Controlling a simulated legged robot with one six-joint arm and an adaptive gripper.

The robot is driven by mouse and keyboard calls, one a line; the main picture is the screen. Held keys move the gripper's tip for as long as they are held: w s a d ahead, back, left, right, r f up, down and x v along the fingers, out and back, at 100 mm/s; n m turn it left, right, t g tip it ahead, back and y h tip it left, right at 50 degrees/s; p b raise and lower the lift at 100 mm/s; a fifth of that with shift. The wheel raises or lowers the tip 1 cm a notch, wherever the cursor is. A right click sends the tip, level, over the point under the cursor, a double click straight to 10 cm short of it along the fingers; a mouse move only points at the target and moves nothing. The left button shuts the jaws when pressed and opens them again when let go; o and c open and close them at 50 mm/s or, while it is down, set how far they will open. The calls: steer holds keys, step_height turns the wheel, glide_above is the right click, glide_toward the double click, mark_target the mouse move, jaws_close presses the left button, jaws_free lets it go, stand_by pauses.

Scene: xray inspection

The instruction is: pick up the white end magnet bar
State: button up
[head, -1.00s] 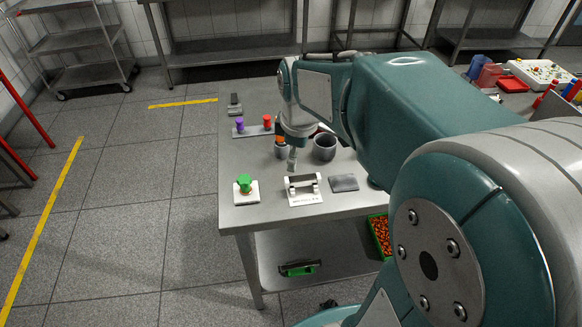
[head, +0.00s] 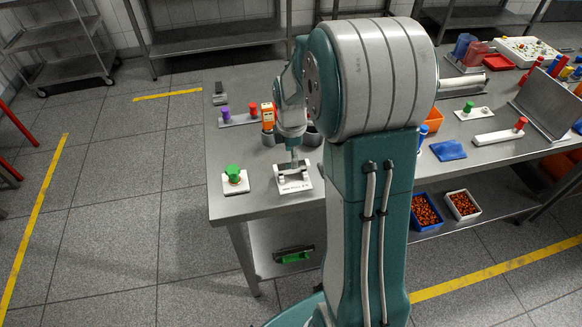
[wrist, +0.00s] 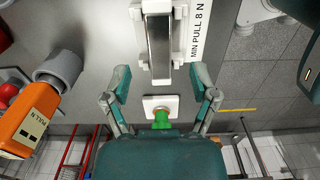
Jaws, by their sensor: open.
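The white end magnet bar (wrist: 160,48) is a dark metal bar with white ends, set on a white base (wrist: 196,38) printed "MIN PULL 8 N". In the head view the bar (head: 292,174) lies near the table's front edge, partly covered by my gripper (head: 294,162). In the wrist view my gripper (wrist: 161,88) is open and empty, its fingers spread wider than the bar. The near end of the bar lies just beyond the fingertips in the picture, between their lines. I cannot tell the exact height gap.
A green knob on a white plate (head: 235,182) stands left of the bar. An orange gauge (head: 268,116), a grey cup (wrist: 60,66) and a plate with purple and red knobs (head: 240,117) stand behind. The table (head: 235,209) ends close in front.

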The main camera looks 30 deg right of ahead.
steer(key=f, duration=0.4)
steer(key=shift+d, duration=0.2)
steer(key=shift+w+a+f, duration=0.1)
steer(key=shift+a+f, duration=0.05)
steer(key=shift+f, duration=0.05)
jaws_close()
